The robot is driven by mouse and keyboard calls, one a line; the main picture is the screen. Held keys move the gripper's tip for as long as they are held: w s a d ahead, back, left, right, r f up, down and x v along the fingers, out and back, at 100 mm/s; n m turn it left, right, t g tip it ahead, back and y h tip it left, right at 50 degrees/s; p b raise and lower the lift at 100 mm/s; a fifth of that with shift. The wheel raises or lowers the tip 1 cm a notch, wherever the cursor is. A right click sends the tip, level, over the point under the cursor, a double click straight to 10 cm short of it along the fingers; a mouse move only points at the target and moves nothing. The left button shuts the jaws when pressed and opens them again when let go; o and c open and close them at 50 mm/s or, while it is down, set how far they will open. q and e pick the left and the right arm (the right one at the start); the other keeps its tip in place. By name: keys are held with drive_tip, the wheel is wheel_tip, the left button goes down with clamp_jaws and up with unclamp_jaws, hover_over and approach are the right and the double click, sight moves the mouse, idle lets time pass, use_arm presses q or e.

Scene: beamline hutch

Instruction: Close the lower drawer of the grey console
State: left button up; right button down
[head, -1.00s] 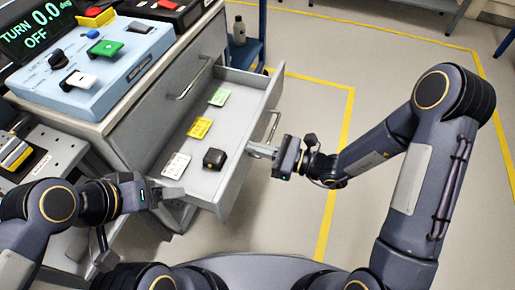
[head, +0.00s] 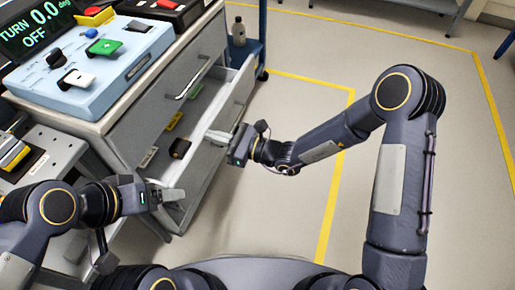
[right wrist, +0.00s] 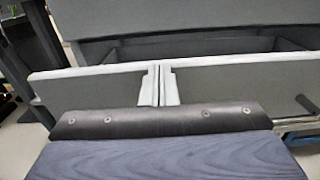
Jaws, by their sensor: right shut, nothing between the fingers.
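The grey console (head: 150,105) stands at the left of the head view. Its lower drawer (head: 240,95) is partly open, with a narrower gap than before. Inside lie a black block (head: 180,148), a yellow card (head: 173,121) and a green card, partly hidden by the console above. My right gripper (head: 216,137) is shut and empty, with its fingertips at the drawer's front panel. In the right wrist view the shut fingers (right wrist: 159,80) overlap the panel (right wrist: 95,88); the drawer handle is at the right. My left gripper (head: 175,194) is near the drawer's near end; its jaw state is unclear.
The upper drawer (head: 155,100) is shut. A blue control box (head: 100,65) with knobs and switches sits on the console top. A blue cart (head: 250,45) with a bottle stands beyond the drawer. The floor to the right is clear, with yellow tape lines.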

use_arm(q)
drive_tip(key=shift+d+f+b, duration=0.15)
drive_tip(key=shift+f+b, duration=0.2)
use_arm(e)
drive_tip(key=x, duration=1)
drive_tip(key=shift+w+a, duration=0.15)
drive_tip(key=shift+a, duration=0.2)
drive_tip(key=shift+r, duration=0.15)
use_arm(q)
drive_tip(key=shift+s, duration=0.1)
